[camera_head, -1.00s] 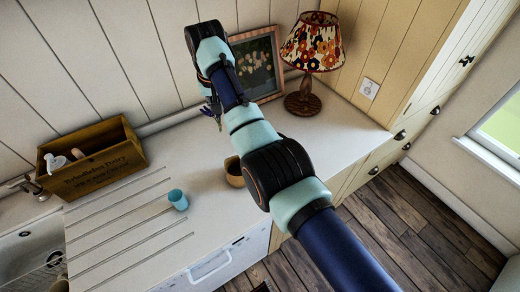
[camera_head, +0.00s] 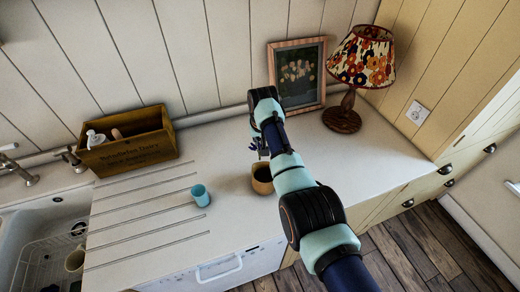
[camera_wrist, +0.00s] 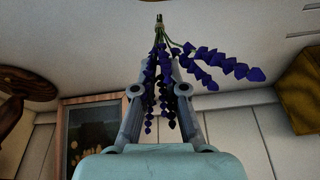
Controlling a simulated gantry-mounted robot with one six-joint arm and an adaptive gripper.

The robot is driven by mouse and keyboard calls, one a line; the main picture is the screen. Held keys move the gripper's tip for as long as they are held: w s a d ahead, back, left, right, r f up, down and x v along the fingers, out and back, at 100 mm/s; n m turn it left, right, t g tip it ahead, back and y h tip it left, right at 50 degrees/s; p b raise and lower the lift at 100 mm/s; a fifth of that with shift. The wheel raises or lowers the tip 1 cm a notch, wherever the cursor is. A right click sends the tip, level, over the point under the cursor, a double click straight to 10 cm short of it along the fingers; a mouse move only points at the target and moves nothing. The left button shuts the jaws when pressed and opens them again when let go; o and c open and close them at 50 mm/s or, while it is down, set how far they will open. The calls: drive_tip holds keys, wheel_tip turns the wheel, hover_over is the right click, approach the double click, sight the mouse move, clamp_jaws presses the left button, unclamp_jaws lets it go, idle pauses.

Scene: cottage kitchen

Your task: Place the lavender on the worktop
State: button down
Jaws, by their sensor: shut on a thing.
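The lavender (camera_wrist: 220,63) is a bunch of purple flower heads on green stems, tied near the stem ends. In the wrist view it lies between the two fingers of my gripper (camera_wrist: 158,70), which is shut on it. Some flower heads spread out to the right and others hang between the fingers. In the head view my gripper (camera_head: 262,147) is just behind the brown pot, above the pale worktop (camera_head: 225,160); the lavender is small and dark there. Whether the lavender touches the worktop I cannot tell.
A brown pot (camera_head: 262,178) stands close in front of my gripper. A blue cup (camera_head: 200,195) is to its left. A wooden crate (camera_head: 128,150) with items, a framed picture (camera_head: 297,75) and a lamp (camera_head: 362,60) stand along the back. Clear worktop lies right of my gripper.

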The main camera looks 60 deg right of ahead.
sight(260, 146)
drive_tip(key=shift+f+b, duration=0.4)
drive_tip(key=shift+f, duration=1.7)
drive_tip(key=shift+f, duration=0.2)
drive_tip(key=c, duration=1.2)
unclamp_jaws()
drive_tip(key=p+v, duration=0.3)
drive_tip(key=v, duration=0.9)
drive_tip(key=shift+r, duration=0.25)
